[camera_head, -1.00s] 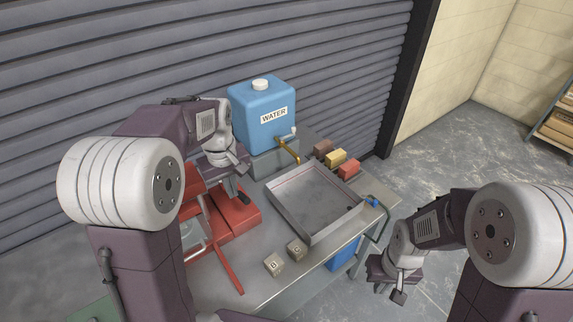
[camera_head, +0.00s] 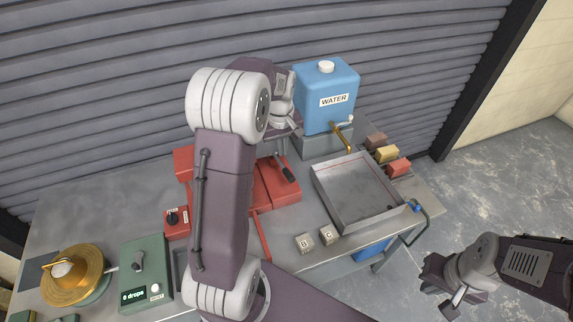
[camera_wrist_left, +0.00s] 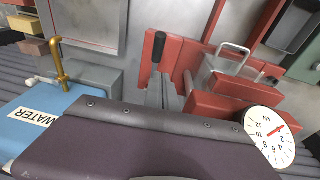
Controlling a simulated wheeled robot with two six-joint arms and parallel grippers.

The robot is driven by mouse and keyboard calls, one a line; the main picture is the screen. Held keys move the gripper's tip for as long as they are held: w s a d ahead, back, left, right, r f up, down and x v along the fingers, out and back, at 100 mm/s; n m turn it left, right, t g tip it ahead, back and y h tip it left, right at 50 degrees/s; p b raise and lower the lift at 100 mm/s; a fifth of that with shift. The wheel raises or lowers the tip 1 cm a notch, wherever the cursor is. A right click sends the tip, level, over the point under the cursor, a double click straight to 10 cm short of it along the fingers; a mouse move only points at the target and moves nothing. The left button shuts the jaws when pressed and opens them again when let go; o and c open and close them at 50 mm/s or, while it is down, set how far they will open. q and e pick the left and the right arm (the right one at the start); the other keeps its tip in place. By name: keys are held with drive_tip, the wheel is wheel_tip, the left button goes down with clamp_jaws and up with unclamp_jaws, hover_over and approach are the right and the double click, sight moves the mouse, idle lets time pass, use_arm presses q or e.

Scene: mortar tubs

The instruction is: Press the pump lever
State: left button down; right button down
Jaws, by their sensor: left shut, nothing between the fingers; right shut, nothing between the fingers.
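The red press (camera_head: 274,185) stands on the bench below the water tank, partly hidden behind my left arm. Its pump lever, with a black handle (camera_head: 287,173), slants toward the front of the bench. In the left wrist view the black handle (camera_wrist_left: 160,46) stands up just beyond the fingers, with a round kN gauge (camera_wrist_left: 270,138) to the right. My left gripper (camera_head: 278,147) is shut and empty, close to the lever; its fingers also show in the left wrist view (camera_wrist_left: 158,90). I cannot tell whether they touch. My right gripper (camera_head: 448,306) is shut and empty, off the bench.
A blue water tank (camera_head: 312,105) with a brass tap stands behind. A metal tray (camera_head: 335,207), two marked cubes (camera_head: 305,243) and coloured blocks (camera_head: 398,167) lie to the right. A green drop counter (camera_head: 137,268) and brass disc device (camera_head: 75,290) stand at the left.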

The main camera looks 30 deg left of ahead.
sight(287, 173)
use_arm(q)
drive_tip(key=f, duration=0.2)
drive_tip(key=f+p, duration=0.1)
drive_tip(key=f, duration=0.1)
drive_tip(key=d+f, duration=0.1)
drive_tip(key=f, duration=0.2)
drive_tip(key=shift+w+f+p, duration=0.1)
drive_tip(key=shift+w+p, duration=0.15)
drive_tip(key=shift+p, duration=0.05)
drive_tip(key=shift+s+d+f, duration=0.1)
drive_tip(key=shift+d+f, duration=0.05)
drive_tip(key=shift+f, duration=0.2)
drive_tip(key=shift+f, duration=0.1)
